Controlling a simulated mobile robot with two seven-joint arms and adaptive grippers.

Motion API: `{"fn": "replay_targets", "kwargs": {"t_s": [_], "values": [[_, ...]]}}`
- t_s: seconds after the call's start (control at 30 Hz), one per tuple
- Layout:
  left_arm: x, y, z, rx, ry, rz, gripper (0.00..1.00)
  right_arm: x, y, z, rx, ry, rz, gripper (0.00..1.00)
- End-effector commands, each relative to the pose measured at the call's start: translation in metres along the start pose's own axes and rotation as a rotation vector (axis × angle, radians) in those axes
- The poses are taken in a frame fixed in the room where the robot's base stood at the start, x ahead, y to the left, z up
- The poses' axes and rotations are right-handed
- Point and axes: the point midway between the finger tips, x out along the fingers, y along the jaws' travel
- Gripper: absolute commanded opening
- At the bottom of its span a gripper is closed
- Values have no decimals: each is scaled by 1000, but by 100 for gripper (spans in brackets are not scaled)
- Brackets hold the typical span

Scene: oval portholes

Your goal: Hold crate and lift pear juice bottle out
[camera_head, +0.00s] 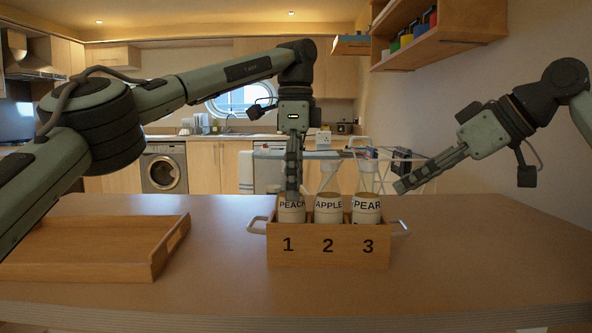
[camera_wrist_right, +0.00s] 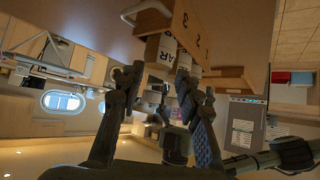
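The wooden crate (camera_head: 328,256), marked 1, 2 and 3, stands on the table with a handle at each end. The pear juice bottle (camera_head: 366,207) is upright in compartment 3, its PEAR label partly visible above the front wall. The apple bottle (camera_head: 328,208) is in 2 and the peach bottle (camera_head: 291,212) in 1. My left gripper (camera_head: 293,195) points down at the peach bottle and hides its neck; its finger gap is not visible. My right gripper (camera_head: 401,187) is right of the pear bottle, above the right handle. The right wrist view shows its fingers (camera_wrist_right: 163,92) spread apart.
An empty wooden tray (camera_head: 85,269) lies on the table at the left. The table (camera_head: 480,260) is clear right of the crate. A wall shelf (camera_head: 440,38) hangs at upper right. Kitchen cabinets and a washing machine (camera_head: 163,171) are behind.

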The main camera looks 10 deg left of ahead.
Motion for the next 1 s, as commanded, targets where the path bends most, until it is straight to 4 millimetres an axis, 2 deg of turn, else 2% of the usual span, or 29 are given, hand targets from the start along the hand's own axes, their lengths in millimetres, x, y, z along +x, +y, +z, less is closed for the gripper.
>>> {"fn": "replay_targets", "kwargs": {"t_s": [0.1,0.3,0.67,1.0], "values": [[20,1,0,2,0,2,93,0,0,0,0,0,0,34],[39,0,0,2,2,1,93,0,0,0,0,0,0,34],[44,0,-1,3,3,0,92,0,0,0,0,0,0,34],[44,0,-1,3,3,0,50,0,0,0,0,0,0,34]]}}
